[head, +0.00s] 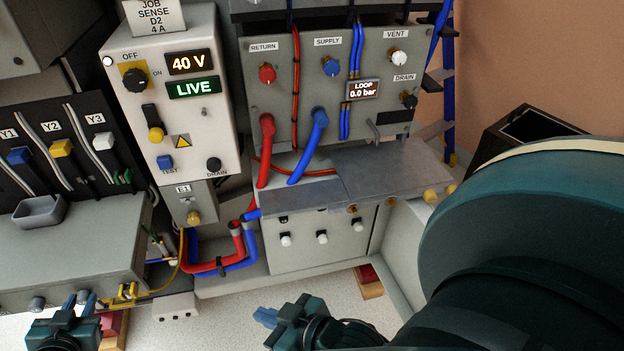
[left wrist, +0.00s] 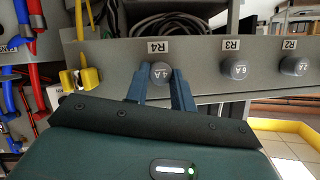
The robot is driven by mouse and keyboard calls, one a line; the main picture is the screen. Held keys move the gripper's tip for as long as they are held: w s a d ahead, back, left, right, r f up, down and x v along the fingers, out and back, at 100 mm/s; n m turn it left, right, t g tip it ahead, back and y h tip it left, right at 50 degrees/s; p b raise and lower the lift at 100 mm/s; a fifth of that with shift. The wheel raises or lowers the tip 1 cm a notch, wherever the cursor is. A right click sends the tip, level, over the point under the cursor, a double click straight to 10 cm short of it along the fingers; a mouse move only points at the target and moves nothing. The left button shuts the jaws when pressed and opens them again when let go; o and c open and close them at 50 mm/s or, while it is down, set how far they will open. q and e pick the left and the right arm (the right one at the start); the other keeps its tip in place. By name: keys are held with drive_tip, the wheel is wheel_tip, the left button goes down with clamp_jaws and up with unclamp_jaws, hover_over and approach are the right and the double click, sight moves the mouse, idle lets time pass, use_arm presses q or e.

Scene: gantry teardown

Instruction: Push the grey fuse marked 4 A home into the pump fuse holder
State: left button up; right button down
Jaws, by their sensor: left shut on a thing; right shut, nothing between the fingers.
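The grey fuse marked 4 A (left wrist: 160,73) shows in the left wrist view, on the grey front panel under the label R4 (left wrist: 157,46). My left gripper (left wrist: 160,92) has a blue finger on each side of it and is shut on it. How deep the fuse sits cannot be told, and its holder is hidden behind it. No pump label is legible. In the head view, my left gripper (head: 79,300) is at the front edge of the left bench, and the fuse is not clear there. My right gripper (head: 265,317) is shut and empty, low over the floor.
Grey fuses 6 A (left wrist: 235,69) and 2 A (left wrist: 294,66) sit beside it under R3 and R2. Yellow clips (left wrist: 90,78) with a cable are close on the other side. The supply box (head: 173,90) reads 40 V, LIVE. Red and blue hoses (head: 235,262) run right of the bench.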

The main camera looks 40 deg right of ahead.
use_arm(q)
clamp_jaws()
drive_tip(key=shift+s+a+p, duration=0.3)
drive_tip(key=shift+s+p, duration=0.2)
drive_tip(key=shift+s, duration=0.1)
drive_tip(key=s+a+p, duration=0.1)
drive_tip(key=s+p, duration=0.1)
drive_tip(key=s, duration=0.1)
drive_tip(key=s+a+p, duration=0.1)
drive_tip(key=s, duration=0.1)
drive_tip(key=shift+s+a, duration=0.2)
drive_tip(key=shift+a, duration=0.1)
